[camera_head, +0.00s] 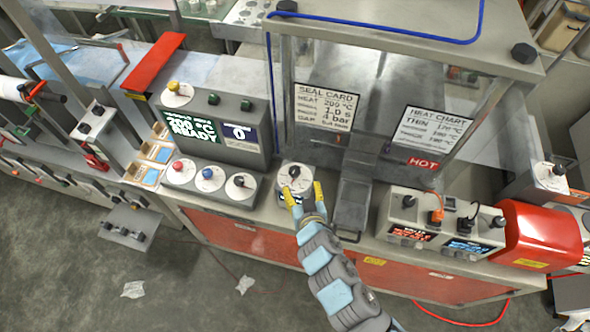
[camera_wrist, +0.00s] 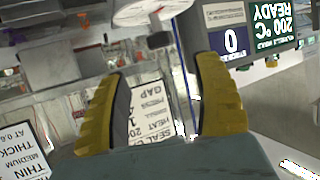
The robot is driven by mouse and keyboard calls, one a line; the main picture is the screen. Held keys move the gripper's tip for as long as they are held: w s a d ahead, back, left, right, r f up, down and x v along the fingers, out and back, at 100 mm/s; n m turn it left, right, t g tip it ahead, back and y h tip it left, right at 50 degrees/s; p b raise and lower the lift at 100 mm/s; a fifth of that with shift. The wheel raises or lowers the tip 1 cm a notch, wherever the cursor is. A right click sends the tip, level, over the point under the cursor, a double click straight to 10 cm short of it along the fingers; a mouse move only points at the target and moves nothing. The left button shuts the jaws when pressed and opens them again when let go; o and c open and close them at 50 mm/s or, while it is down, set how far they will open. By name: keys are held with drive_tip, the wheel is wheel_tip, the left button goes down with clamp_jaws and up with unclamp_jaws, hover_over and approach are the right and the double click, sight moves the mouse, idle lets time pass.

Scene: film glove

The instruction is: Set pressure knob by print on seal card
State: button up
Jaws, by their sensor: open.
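The seal card (camera_head: 325,108) hangs on the machine and reads heat 200 °C, 1.0 s and 4 bar. It shows upside down in the wrist view (camera_wrist: 150,110). A round white dial with a black knob (camera_head: 294,172) stands on the bench below the card; I take it for the pressure knob. Its scale is too small to read. My gripper (camera_head: 303,192) is open and empty, its yellow fingertips at the dial's near edge in the head view. In the wrist view the fingers (camera_wrist: 160,75) are apart, and a white disc (camera_wrist: 150,12) lies beyond them.
Left of the dial is a control box (camera_head: 215,130) showing 200 °C READY and 0, with red, blue and black-knob dials before it. A metal lever plate (camera_head: 353,200) stands close right. Further right are a switch box (camera_head: 405,212) and red housing (camera_head: 540,238). A heat chart (camera_head: 432,130) hangs behind.

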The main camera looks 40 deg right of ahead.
sight(295, 172)
drive_tip(key=x, duration=0.8)
drive_tip(key=shift+w+p, duration=0.25)
drive_tip(key=shift+p, duration=0.15)
drive_tip(key=shift+w+d+f, duration=0.3)
drive_tip(key=c, duration=1.2)
